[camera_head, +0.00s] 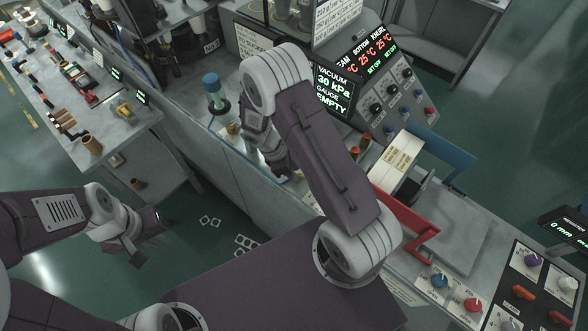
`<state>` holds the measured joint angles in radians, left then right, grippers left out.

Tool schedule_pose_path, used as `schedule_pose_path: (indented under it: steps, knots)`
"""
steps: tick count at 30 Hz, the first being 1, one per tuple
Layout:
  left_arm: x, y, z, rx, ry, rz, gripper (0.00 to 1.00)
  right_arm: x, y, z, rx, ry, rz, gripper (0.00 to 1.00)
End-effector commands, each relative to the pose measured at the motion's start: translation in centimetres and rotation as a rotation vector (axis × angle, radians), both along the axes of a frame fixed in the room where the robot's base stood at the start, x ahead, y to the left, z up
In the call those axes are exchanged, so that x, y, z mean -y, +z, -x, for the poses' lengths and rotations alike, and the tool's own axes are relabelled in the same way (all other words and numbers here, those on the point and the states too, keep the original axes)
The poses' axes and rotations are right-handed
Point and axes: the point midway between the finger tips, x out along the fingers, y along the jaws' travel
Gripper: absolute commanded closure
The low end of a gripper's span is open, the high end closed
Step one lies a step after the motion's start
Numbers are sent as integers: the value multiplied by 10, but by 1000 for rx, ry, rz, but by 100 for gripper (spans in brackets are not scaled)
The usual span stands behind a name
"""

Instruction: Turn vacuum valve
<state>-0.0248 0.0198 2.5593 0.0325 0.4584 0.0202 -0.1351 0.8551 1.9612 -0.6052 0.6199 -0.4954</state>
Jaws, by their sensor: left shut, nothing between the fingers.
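The vacuum display (331,87) reads 30 kPa, with GAUGE and EMPTY below. I cannot tell for certain which part is the vacuum valve, and my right arm covers part of the bench. My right gripper (284,172) points down at the bench below the display. Its fingertips are mostly hidden, so its opening and any contact are unclear. My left gripper (138,257) is shut and empty, over the floor at the left, away from the bench.
A blue-capped cylinder (213,92) stands left of my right gripper. A red bracket (405,217), a cream box (397,161), a blue knob (439,280) and a red knob (473,304) lie to the right. A side table (110,138) holds small tools. Open floor surrounds my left gripper.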

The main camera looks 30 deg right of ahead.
Motion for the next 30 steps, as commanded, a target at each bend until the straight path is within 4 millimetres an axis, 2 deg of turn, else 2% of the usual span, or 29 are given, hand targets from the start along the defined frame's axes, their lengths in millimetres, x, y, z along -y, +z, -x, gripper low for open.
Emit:
schedule_pose_path:
  steps: [6, 7, 10, 11, 23, 30]
  knots:
    - [0, 0, 0, 0, 0, 0, 100, 1, -1, 0, 0, -1, 0, 66]
    - [0, 0, 0, 0, 0, 0, 100, 1, -1, 0, 0, -1, 0, 69]
    - [0, 0, 0, 0, 0, 0, 100, 0, -1, 0, 0, -1, 0, 97]
    - [0, 0, 0, 0, 0, 0, 100, 0, -1, 0, -1, -1, 0, 100]
    - [0, 0, 0, 0, 0, 0, 100, 0, -1, 0, 1, -9, -2, 100]
    - [0, 3, 0, 0, 0, 0, 100, 1, -1, -1, 0, -99, 0, 100]
